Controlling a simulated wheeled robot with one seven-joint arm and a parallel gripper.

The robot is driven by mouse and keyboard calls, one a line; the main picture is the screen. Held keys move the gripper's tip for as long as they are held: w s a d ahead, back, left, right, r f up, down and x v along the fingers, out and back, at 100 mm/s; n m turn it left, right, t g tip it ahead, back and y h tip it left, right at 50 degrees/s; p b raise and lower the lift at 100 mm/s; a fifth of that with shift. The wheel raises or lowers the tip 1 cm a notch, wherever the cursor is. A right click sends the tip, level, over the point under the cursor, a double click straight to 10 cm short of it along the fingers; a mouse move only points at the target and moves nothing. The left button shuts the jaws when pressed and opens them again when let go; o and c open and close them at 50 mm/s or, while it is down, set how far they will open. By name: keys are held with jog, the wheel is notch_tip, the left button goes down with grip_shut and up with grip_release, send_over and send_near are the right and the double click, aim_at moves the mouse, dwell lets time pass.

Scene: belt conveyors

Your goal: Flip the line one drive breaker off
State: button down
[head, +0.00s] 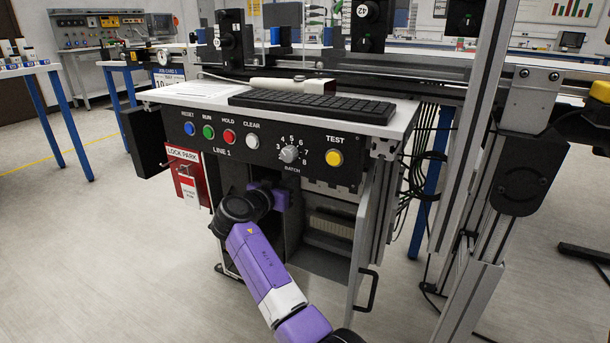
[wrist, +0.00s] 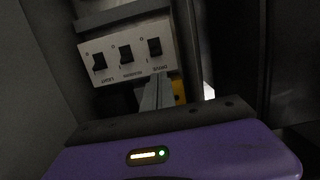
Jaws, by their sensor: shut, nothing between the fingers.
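In the wrist view, a light breaker plate (wrist: 127,50) carries three black switches: a left one (wrist: 99,62), a middle one (wrist: 126,54) and a right one (wrist: 154,47). The lever positions are unclear too. My gripper (wrist: 158,84) is shut and empty, its grey fingertips just below the right switch; I cannot tell whether they touch the plate. In the head view my arm reaches into the open cabinet under the LINE 1 panel (head: 255,165), and the fingers are hidden.
The cabinet door (head: 363,235) stands open at the right of the opening. A red lock park board (head: 187,177) hangs on the left. The cabinet's dark walls stand close on both sides of my gripper. A keyboard (head: 312,104) lies on the desk above.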

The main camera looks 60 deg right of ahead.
jog(key=d+f+b, duration=0.1)
jog(key=d+b, duration=0.2)
jog(key=d, duration=0.6)
jog(key=shift+w+d+f+b, duration=0.3)
jog(key=shift+w+d+b, duration=0.05)
jog(key=shift+w+d, duration=0.05)
